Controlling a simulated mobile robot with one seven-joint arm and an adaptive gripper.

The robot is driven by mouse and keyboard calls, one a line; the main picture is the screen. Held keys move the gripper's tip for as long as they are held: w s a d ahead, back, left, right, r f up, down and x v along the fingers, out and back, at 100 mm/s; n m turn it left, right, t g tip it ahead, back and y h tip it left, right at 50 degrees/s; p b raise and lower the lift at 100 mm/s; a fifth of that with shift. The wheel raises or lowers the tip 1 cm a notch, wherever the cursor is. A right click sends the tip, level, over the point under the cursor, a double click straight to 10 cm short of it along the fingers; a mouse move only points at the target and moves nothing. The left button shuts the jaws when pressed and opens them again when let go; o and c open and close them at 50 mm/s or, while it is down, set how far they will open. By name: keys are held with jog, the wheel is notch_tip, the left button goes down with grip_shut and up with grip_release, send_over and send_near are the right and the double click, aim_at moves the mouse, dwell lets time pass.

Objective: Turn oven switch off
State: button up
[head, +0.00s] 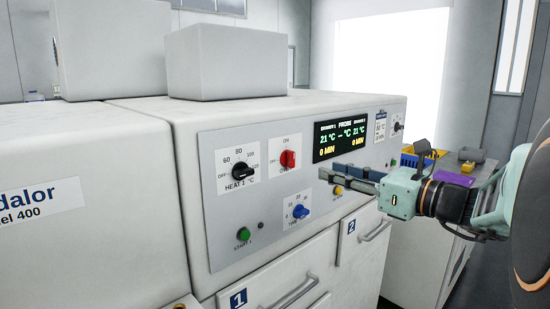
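The oven (150,115) is a large white cabinet with a grey control panel (220,215). Its red rotary switch (288,159) sits on a small white plate in the panel's upper middle. "ON" is printed above the switch, and the lettering below it is partly covered. The switch's grip stands roughly upright. My gripper (328,170) is right of the switch, with its fingers pointing left in front of the panel below the display. It is apart from the switch in the picture and holds nothing visible. The gap between its fingers is unclear.
A black heat knob (242,171) is left of the switch, a blue timer knob (300,211) below it. A green button (243,234) and yellow button (338,190) are lower. The lit display (340,138) is to the right. Drawer handles (291,293) project below. A blue bin (410,160) stands behind my gripper.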

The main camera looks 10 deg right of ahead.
aim_at(294, 159)
jog(key=x, duration=1.1)
jog(key=shift+a+r, duration=0.1)
jog(key=shift+r, duration=0.15)
jog(key=shift+c, duration=0.6)
grip_shut()
